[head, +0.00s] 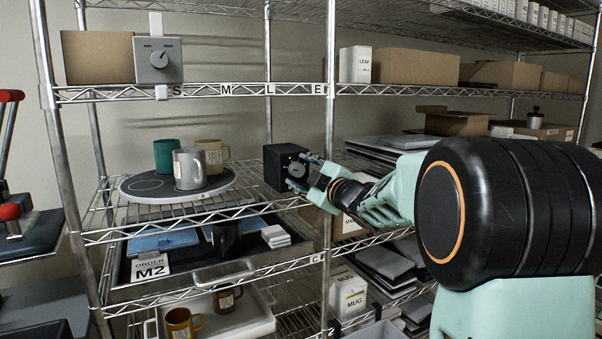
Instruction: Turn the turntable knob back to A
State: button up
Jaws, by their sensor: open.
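A black box (277,163) with a round dark dial (298,170) on its right face is in the middle of the head view, just right of the turntable. My gripper (300,174) is at that dial, jaws open; its fingers partly cover the dial and box face. I cannot tell whether they touch the dial, or read any mark on it. The grey round turntable (140,187) carries a teal mug (167,154), a grey-white mug (188,169) and a beige mug (212,155). A grey box with a pointer knob (158,59) hangs on the upper shelf; its lettering is too small to read.
A wire-shelf post (329,120) stands just right of the black box. Below the turntable a dark tray holds an M2 order card (151,268) and a dark mug (227,238). Cardboard boxes (415,66) fill the upper right shelf. A red-handled press stands at far left.

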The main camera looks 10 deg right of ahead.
jog(key=v, duration=1.2)
